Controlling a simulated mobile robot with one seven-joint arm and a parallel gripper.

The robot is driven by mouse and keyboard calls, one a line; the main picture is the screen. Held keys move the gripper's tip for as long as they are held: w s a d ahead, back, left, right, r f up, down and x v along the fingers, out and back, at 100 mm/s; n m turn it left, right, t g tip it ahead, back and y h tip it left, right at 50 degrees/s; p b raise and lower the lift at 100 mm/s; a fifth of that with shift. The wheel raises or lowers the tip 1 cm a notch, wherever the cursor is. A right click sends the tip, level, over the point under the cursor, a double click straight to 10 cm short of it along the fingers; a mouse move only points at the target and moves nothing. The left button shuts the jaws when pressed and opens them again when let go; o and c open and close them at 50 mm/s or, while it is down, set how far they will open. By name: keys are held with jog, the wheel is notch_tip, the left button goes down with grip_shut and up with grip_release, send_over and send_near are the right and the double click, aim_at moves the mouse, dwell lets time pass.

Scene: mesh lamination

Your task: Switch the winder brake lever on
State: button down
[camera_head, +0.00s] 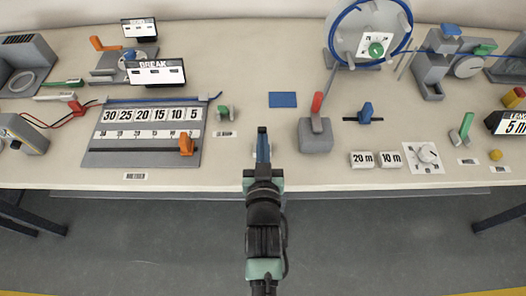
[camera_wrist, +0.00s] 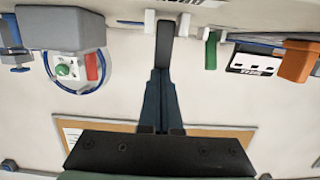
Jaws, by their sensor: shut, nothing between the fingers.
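A red-handled lever (camera_head: 317,103) stands upright on a grey block (camera_head: 315,139), in front of the blue-rimmed winder wheel (camera_head: 370,28). No label on it is readable, so I cannot confirm it is the brake lever. In the wrist view the red handle (camera_wrist: 92,67) and its grey block (camera_wrist: 60,27) show at upper left, with the wheel behind. My gripper (camera_head: 262,134) is shut and empty over the table's front part, left of the lever and apart from it. Its closed fingers (camera_wrist: 165,45) point into the picture's top middle in the wrist view.
A small green lever (camera_head: 224,112) stands left of my gripper. A number board (camera_head: 145,150) with an orange slider lies further left. A blue-handled slider (camera_head: 365,112), "20 m" and "10 m" blocks (camera_head: 363,160) and a dial (camera_head: 424,157) are to the right. A flat blue rectangle (camera_head: 283,100) lies ahead.

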aim_at(263, 131)
jog(key=w+r+g+p, duration=0.1)
jog(key=p, duration=0.2)
jog(key=shift+w+r+g, duration=0.15)
jog(key=shift+g, duration=0.25)
jog(key=shift+w+g+p, duration=0.35)
jog(key=shift+g+p, duration=0.25)
jog(key=shift+w+f, duration=0.1)
jog(key=shift+f, duration=0.15)
jog(key=shift+w+p, duration=0.25)
jog(key=shift+p, duration=0.05)
jog(key=shift+w, duration=0.1)
